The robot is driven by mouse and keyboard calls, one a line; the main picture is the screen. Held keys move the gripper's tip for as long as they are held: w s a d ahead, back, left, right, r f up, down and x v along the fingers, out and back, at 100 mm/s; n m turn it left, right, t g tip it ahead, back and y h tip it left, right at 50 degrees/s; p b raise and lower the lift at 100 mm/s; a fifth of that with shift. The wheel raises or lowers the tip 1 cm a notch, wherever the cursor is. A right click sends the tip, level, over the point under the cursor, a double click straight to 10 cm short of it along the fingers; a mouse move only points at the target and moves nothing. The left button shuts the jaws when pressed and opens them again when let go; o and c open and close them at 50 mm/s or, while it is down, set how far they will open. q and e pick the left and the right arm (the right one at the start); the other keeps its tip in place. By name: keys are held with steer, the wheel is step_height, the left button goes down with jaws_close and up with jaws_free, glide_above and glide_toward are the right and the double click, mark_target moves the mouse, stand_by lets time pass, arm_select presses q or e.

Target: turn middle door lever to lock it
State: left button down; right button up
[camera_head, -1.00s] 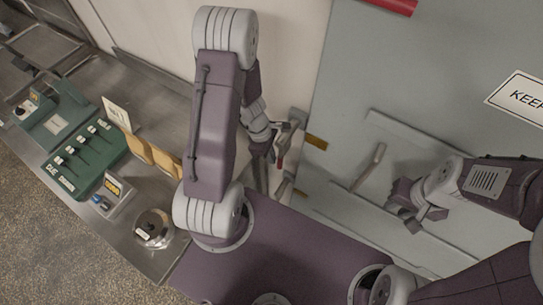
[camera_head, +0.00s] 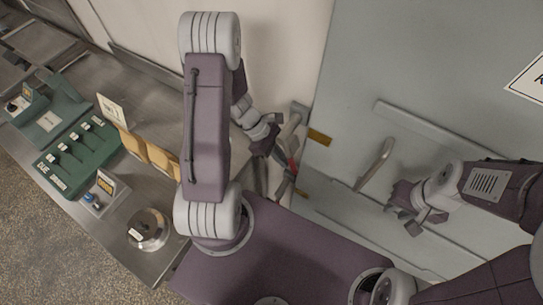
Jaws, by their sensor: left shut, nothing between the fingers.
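The grey door (camera_head: 440,70) fills the right of the view. A lever with a red part (camera_head: 292,168) is at the door's left edge, partly hidden by my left gripper; I cannot tell its exact angle. My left gripper (camera_head: 272,182) is shut and empty, close beside this lever; contact is unclear. A long grey handle (camera_head: 376,163) stands out from the door further right, tilted. My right gripper (camera_head: 415,221) is in front of the door, right of and below that handle, apart from it. Its finger opening is unclear.
A metal counter (camera_head: 112,228) runs along the left, with a green control box (camera_head: 80,155), a round metal lid (camera_head: 148,230) and tan holders (camera_head: 147,150). A small brass plate (camera_head: 319,138) is at the door edge. A white sign (camera_head: 530,78) is at the right.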

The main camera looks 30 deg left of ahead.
mark_target(290, 161)
arm_select(q)
steer(key=d+h+b, duration=0.1)
steer(key=d+h, duration=0.1)
steer(key=h, duration=0.1)
steer(key=d+r+h+b, duration=0.1)
steer(key=d+h+b, duration=0.1)
steer(key=d, duration=0.1)
steer(key=shift+s+r+h, duration=0.2)
steer(key=shift+h, duration=0.2)
steer(key=d+r+h+b, duration=0.2)
steer(key=d+r+h, duration=0.2)
steer(key=r+h, duration=0.3)
steer(key=shift+s+d+n+g+h+b, duration=0.15)
steer(key=shift+d+n+g+h+b, duration=0.2)
steer(key=shift+h, duration=0.35)
steer(key=shift+a+r, duration=0.1)
